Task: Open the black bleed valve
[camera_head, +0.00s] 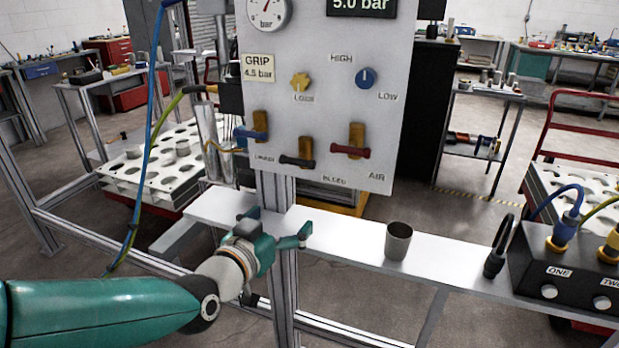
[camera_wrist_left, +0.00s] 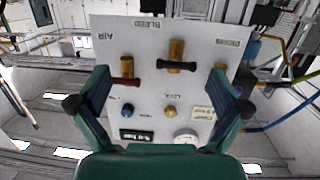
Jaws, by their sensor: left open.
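The black bleed valve (camera_head: 297,161) is at the bottom middle of the grey panel (camera_head: 330,110), above the word BLEED. Its black handle lies roughly level across a brass body. In the left wrist view, which is upside down, the black handle (camera_wrist_left: 176,66) shows between my fingers. My left gripper (camera_head: 278,226) is open and empty, in front of and below the panel; it also shows in the wrist view (camera_wrist_left: 158,76). It appears apart from the valve. My right gripper is not in view.
A blue-handled valve (camera_head: 252,133) and a red-handled AIR valve (camera_head: 350,151) flank the black one closely. A yellow knob (camera_head: 300,82) and a blue knob (camera_head: 366,78) sit above. A grey cup (camera_head: 398,241) stands on the white beam (camera_head: 450,262) below. Hoses hang at left.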

